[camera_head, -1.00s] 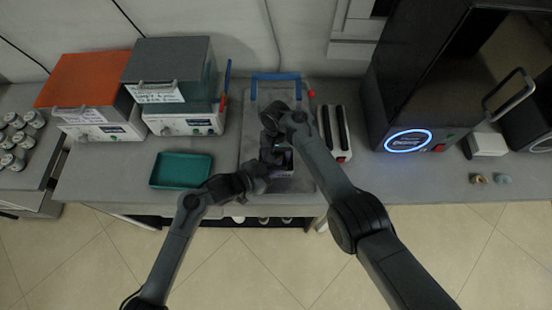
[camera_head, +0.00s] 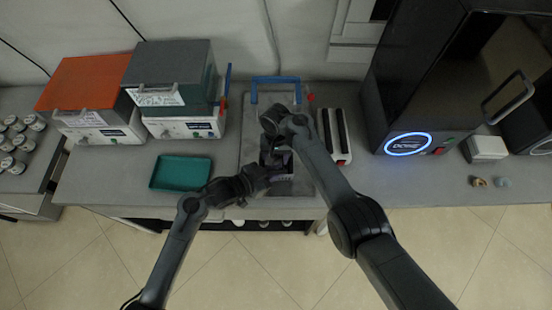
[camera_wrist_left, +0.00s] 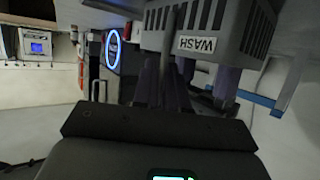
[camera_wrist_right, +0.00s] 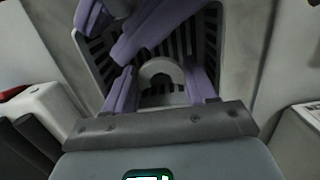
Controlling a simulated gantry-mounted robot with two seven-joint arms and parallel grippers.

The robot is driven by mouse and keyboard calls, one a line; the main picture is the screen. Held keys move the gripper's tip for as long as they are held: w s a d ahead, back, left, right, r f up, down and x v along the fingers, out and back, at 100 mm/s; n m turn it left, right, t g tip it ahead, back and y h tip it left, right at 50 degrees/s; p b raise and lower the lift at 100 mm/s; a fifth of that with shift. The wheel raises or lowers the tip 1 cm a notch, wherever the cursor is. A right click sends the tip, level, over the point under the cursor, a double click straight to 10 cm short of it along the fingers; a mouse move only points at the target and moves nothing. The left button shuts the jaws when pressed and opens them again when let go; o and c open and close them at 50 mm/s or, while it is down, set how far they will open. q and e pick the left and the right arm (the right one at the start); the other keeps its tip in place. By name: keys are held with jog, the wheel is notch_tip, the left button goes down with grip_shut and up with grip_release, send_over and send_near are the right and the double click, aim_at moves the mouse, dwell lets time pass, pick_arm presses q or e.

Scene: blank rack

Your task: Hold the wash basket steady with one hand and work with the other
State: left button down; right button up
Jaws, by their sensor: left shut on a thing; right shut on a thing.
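The grey slotted wash basket (camera_head: 284,176) is at the front middle of the bench, partly hidden by my arms. In the left wrist view its WASH label (camera_wrist_left: 197,45) appears upside down. My left gripper (camera_wrist_left: 180,70), with purple fingers, is shut at the basket's wall beside the label. In the right wrist view I look down into the basket (camera_wrist_right: 209,40). My right gripper (camera_wrist_right: 160,80) has its fingers inside, shut on a pale round piece (camera_wrist_right: 160,68). The purple fingers at the top of that view belong to my left gripper.
A green tray (camera_head: 180,171) lies to the left. A blue handle (camera_head: 276,78) stands behind the basket. A white unit with black strips (camera_head: 335,137) stands close on its right. Two boxed devices (camera_head: 168,75) are back left; a dark machine (camera_head: 415,95) is at right.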

notch_tip(320, 180, up, 9)
jog(key=shift+r, duration=0.15)
dwell(0.4)
pick_arm(q)
jog(key=c, duration=1.1)
grip_release()
jog(key=v, duration=1.2)
